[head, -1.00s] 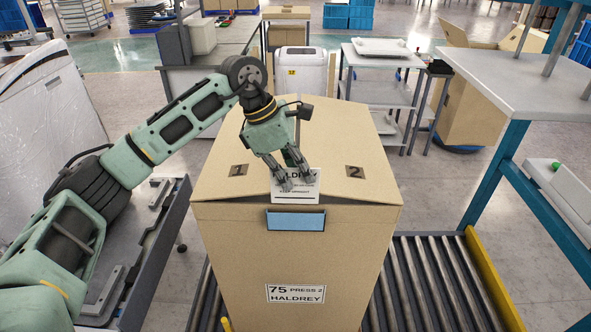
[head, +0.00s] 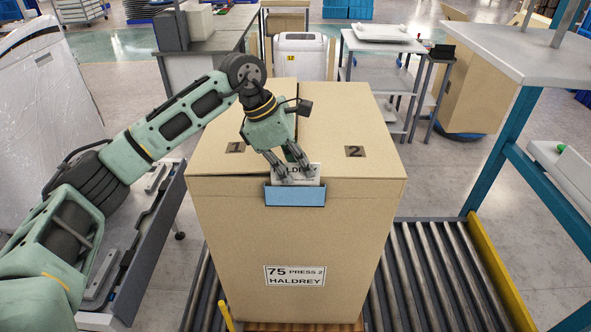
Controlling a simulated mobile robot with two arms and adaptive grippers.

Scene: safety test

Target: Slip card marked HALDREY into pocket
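A large cardboard box (head: 230,240) stands on a roller conveyor, its front label reading "75 PRESS 2 HALDREY". A blue pocket (head: 295,195) is fixed at the top of its front face. My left gripper (head: 290,168) is at the box's front top edge, its fingers closed on a white card (head: 306,178). The card stands upright at the pocket's mouth, its lower part hidden by the pocket front. Only part of its print shows, with letters like "LDR". How deep the card sits cannot be told. My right gripper is not in view.
The box top has flaps marked 1 (head: 235,147) and 2 (head: 355,152). Rollers (head: 440,270) run beside the box, with a yellow rail (head: 497,265) at right. A teal-legged table (head: 500,50) stands right.

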